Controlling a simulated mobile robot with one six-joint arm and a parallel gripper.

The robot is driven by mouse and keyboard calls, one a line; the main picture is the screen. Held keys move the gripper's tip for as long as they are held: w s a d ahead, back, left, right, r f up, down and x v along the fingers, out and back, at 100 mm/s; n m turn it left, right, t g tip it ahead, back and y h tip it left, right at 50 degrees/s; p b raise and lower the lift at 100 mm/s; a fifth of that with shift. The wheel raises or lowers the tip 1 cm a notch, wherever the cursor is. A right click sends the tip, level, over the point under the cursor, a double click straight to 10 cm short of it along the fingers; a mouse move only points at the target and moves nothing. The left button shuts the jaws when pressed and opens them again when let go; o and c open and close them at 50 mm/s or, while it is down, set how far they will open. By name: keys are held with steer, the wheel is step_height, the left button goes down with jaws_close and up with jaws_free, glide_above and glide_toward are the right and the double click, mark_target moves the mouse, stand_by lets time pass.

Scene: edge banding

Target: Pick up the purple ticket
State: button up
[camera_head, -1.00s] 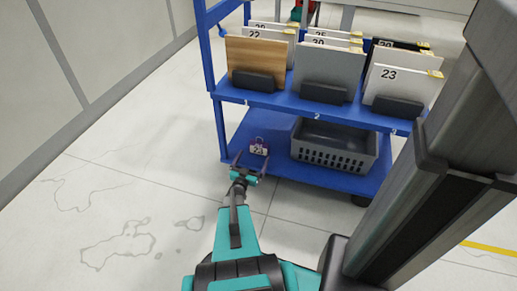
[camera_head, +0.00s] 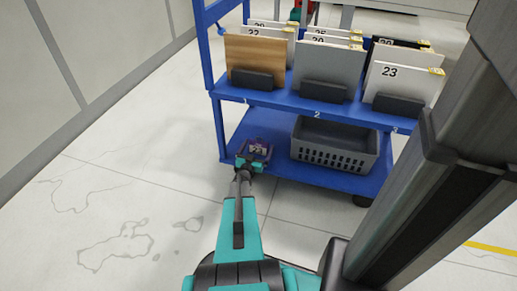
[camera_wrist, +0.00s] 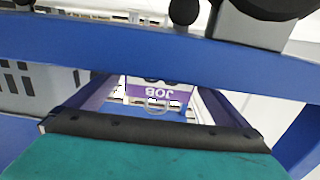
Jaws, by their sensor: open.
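The purple ticket (camera_head: 258,149) is a small white card with a purple band, at the left part of the cart's lower shelf. In the wrist view the ticket (camera_wrist: 150,90) shows upside down, with "JOB" on its purple band and a pale loop at that edge. My gripper (camera_head: 254,156) is open at the ticket. In the wrist view, the fingers of my gripper (camera_wrist: 152,98) stand apart on either side of the ticket, with visible gaps. Whether the fingertips reach past the card is hard to tell.
The blue cart's lower shelf (camera_head: 283,165) also holds a grey slotted crate (camera_head: 335,153) right of the ticket. The upper shelf (camera_head: 285,101), bearing numbered panels in dark holders, overhangs the ticket area. A blue post (camera_head: 221,128) stands to the left. The floor in front is clear.

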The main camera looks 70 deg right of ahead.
mark_target(260, 142)
steer(key=shift+w+d+f+b, duration=0.1)
steer(key=shift+d+f+b, duration=0.1)
steer(key=shift+d+b, duration=1.35)
steer(key=shift+d+r+p, duration=0.15)
steer(key=shift+d+p, duration=0.15)
steer(key=shift+d, duration=0.75)
steer(key=shift+c, duration=0.3)
steer(key=c, duration=1)
